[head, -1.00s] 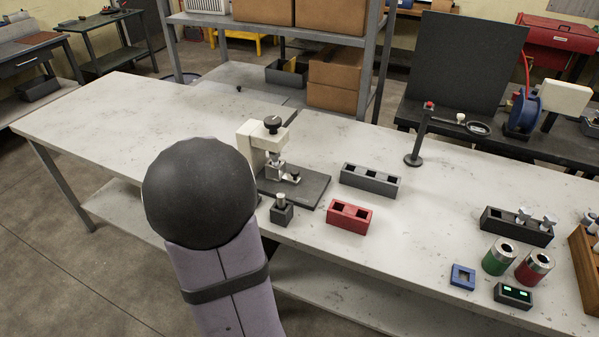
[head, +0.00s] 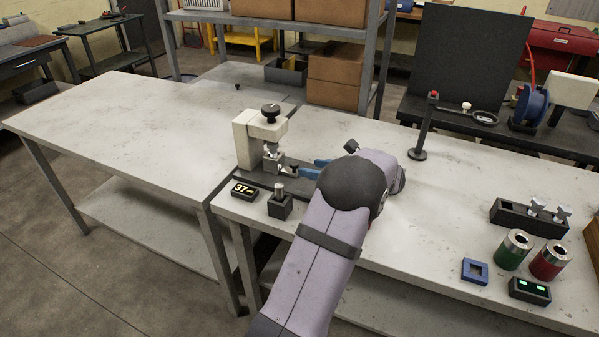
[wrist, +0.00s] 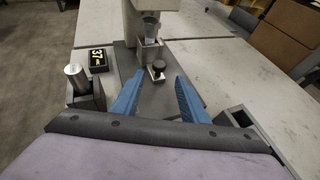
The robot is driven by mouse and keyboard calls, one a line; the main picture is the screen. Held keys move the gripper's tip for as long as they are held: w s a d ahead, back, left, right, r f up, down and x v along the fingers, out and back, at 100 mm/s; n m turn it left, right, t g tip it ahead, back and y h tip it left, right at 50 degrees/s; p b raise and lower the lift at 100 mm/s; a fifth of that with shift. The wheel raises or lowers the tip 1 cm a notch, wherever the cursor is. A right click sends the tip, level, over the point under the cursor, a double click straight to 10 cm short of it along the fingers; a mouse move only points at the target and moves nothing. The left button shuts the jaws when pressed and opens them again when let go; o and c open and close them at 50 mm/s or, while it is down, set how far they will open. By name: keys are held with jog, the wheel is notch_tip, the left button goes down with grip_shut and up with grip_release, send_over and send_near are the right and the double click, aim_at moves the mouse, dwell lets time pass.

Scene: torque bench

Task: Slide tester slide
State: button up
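The tester is a white frame (head: 244,145) with a black top knob (head: 270,110), standing on a dark base plate (head: 228,180). Its small metal slide carries a dark round knob (wrist: 158,67), low at the front of the tester; the knob also shows in the head view (head: 293,168). My gripper (wrist: 161,76) is open, with its two blue fingers spread over the plate. The fingertips point at the slide, and the knob lies just ahead of and between them. I cannot tell whether either finger touches it. My arm hides part of the plate in the head view.
A display reading 37 (head: 243,189) and a dark block with a metal post (head: 279,206) stand left of my gripper. A slotted dark block (wrist: 236,118) is close on its right. A magnifier stand (head: 419,150) and green and red cylinders are farther right.

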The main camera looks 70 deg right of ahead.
aim_at(297, 165)
jog(key=shift+s+r+t, duration=0.15)
jog(key=shift+t, duration=0.15)
jog(key=shift+p+x, duration=0.85)
jog(key=shift+x, duration=2.85)
jog(key=shift+a, duration=0.1)
jog(key=shift+c, duration=0.6)
grip_shut()
